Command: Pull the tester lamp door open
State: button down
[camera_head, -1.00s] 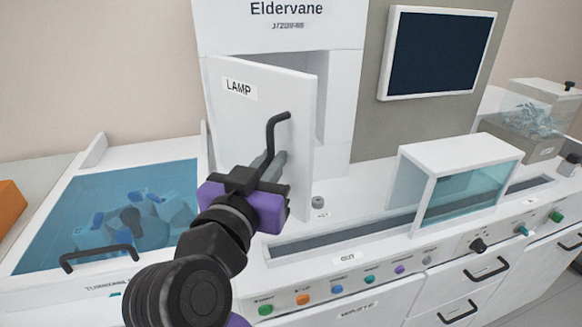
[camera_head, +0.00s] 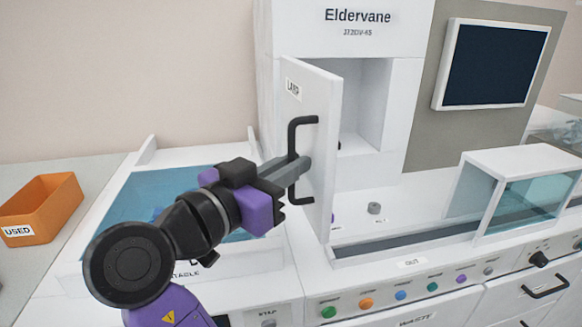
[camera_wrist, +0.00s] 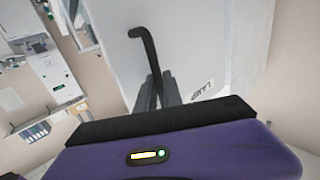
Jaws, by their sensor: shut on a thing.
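The white lamp door (camera_head: 325,118), labelled LAMP, stands swung well out from the Eldervane tester (camera_head: 275,30), and the lit recess behind it shows. Its black bar handle (camera_head: 293,133) is on the door's outer face. My gripper (camera_head: 297,169) is shut on the handle's lower part. In the wrist view the two grey fingers (camera_wrist: 158,92) close around the black handle (camera_wrist: 145,45), with the door (camera_wrist: 205,45) behind. A small dark thing sits in the recess; I cannot tell what it is.
An orange bin (camera_head: 42,207) labelled USED stands at the left. A blue-covered tray (camera_head: 150,185) lies beneath my arm. A small grey knob (camera_head: 374,208) stands on the deck right of the door. A clear-fronted cover (camera_head: 520,195) and a dark screen (camera_head: 490,62) are at the right.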

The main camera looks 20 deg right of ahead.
jog(key=c, duration=1.8)
grip_release()
jog(key=shift+b+v, duration=0.35)
jog(key=shift+v, duration=3.55)
